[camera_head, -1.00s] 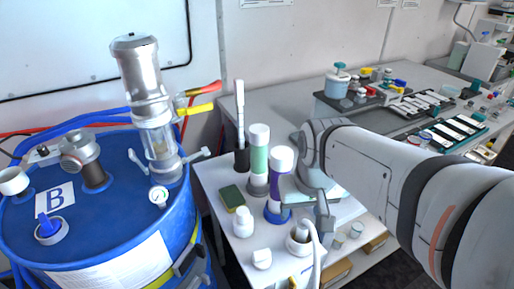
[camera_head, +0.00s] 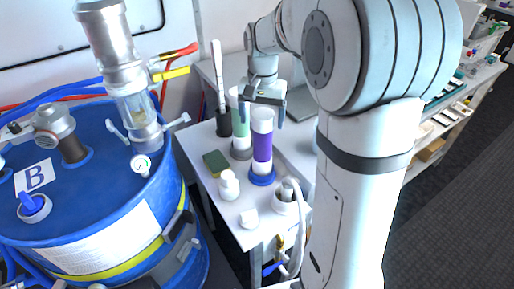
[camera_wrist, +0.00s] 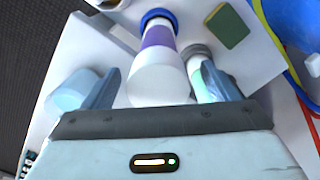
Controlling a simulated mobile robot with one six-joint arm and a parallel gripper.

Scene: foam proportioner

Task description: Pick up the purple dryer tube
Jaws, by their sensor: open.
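The purple dryer tube (camera_head: 262,148) stands upright on the white table, with a white cap on top and a blue base. In the wrist view the purple tube (camera_wrist: 158,62) shows between the two fingers, its white cap towards me. My gripper (camera_head: 263,106) is open over the top of the tube, with one finger on each side; it also shows in the wrist view (camera_wrist: 152,88). I cannot tell whether the fingers touch the cap. The green tube (camera_head: 241,125) stands close beside the purple one, partly hidden by my gripper, and one finger lies near it in the wrist view.
A blue drum (camera_head: 110,190) with hoses and a metal pump stands left of the white table (camera_head: 200,150). A green-yellow sponge (camera_head: 216,164), white bottle (camera_head: 229,186) and white hose fitting (camera_head: 287,195) lie near the tubes. A dark holder with a white wand (camera_head: 221,90) stands behind.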

